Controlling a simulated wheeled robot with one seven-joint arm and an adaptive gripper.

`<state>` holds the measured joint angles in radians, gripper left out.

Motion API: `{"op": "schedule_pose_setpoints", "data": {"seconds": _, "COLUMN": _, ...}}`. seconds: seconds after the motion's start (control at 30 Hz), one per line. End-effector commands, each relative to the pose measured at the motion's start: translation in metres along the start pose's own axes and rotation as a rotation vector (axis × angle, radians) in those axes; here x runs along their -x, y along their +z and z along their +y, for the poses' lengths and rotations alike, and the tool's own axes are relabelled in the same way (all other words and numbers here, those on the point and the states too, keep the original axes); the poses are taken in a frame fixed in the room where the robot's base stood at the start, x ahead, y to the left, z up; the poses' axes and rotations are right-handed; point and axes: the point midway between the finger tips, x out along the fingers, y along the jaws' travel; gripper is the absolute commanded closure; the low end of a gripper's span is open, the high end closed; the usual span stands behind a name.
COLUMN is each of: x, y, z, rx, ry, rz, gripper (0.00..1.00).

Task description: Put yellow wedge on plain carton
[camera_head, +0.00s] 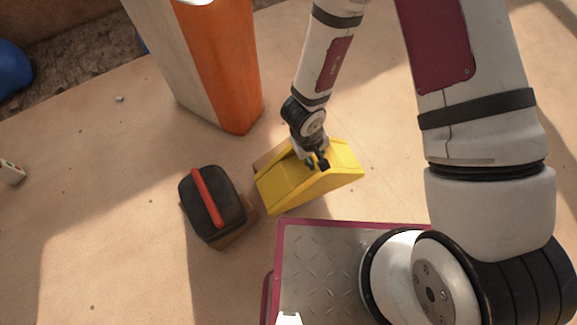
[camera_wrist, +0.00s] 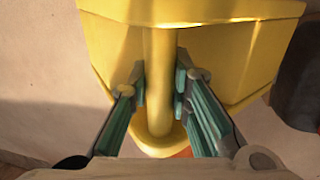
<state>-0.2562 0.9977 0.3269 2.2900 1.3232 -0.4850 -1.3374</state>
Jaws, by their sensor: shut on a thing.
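The yellow wedge (camera_head: 287,188) is in the middle of the head view, with a sloped face and a handle. My gripper (camera_head: 317,162) is at its upper side. In the wrist view, my gripper (camera_wrist: 160,88) is shut on the wedge's yellow handle (camera_wrist: 159,60), with a finger on each side. A brown carton edge (camera_head: 265,159) shows behind the wedge's upper left; the wedge hides most of it. I cannot tell whether the wedge touches it. Another brown carton (camera_head: 234,237) shows beneath a dark case. I cannot tell which carton is the plain one.
The dark case (camera_head: 203,212) with a red handle stands close left of the wedge. A tall orange and pale block (camera_head: 225,65) stands behind. My base is in front. The sandy floor (camera_head: 90,220) is mostly clear at left.

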Motion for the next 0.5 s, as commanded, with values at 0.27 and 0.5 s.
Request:
{"op": "schedule_pose_setpoints", "data": {"seconds": 0.27, "x": -0.021, "y": 0.039, "z": -0.031, "rx": 0.087, "ry": 0.002, "rz": 0.015, "gripper": 1.00}}
{"op": "schedule_pose_setpoints", "data": {"seconds": 0.5, "x": -0.028, "y": 0.052, "z": -0.040, "rx": 0.111, "ry": 0.003, "rz": 0.025, "gripper": 1.00}}
